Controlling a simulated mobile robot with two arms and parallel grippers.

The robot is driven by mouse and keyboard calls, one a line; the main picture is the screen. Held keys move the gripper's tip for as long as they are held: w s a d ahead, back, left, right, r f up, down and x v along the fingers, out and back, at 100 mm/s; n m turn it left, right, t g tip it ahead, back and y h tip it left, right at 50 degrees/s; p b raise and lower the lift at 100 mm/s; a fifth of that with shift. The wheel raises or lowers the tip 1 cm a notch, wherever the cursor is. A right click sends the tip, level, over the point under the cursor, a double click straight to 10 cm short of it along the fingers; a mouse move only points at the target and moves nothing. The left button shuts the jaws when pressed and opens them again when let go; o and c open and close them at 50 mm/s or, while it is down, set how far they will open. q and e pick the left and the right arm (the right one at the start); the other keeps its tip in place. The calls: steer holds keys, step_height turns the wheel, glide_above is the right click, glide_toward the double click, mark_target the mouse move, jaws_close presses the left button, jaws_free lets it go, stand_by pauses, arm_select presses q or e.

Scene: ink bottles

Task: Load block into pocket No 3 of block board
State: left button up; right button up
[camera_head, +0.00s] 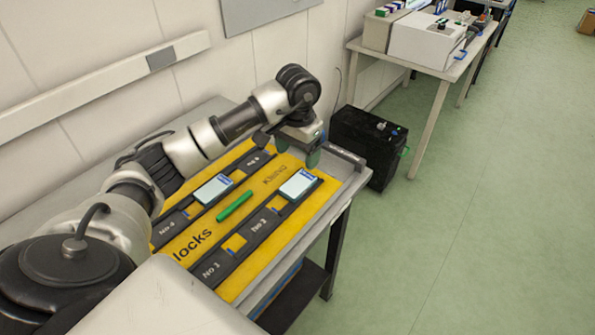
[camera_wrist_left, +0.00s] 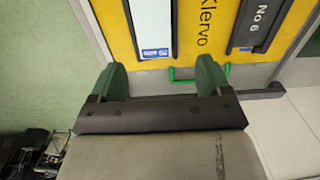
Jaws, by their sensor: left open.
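The yellow block board (camera_head: 318,207) lies on the bench and carries two dark strips with numbered labels. A pale block with a blue label (camera_head: 298,184) lies at the far end of the right strip, where No 3 would follow No 1 and No 2; whether it is fully seated I cannot tell. It also shows at the top of the left wrist view (camera_wrist_left: 156,20). A second pale block (camera_head: 213,190) lies in the left strip. My left gripper (camera_head: 297,150) is open and empty above the board's far edge; its green fingers show in the left wrist view (camera_wrist_left: 160,82).
A green bar (camera_head: 234,206) lies along the board's middle. A black box (camera_head: 367,146) stands on the floor beyond the bench. A table (camera_head: 452,72) with a white device stands farther back. The wall runs along the left; green floor is free at right.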

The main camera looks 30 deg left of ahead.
arm_select(q)
steer(key=shift+r, duration=1.85)
steer(key=shift+a, duration=0.1)
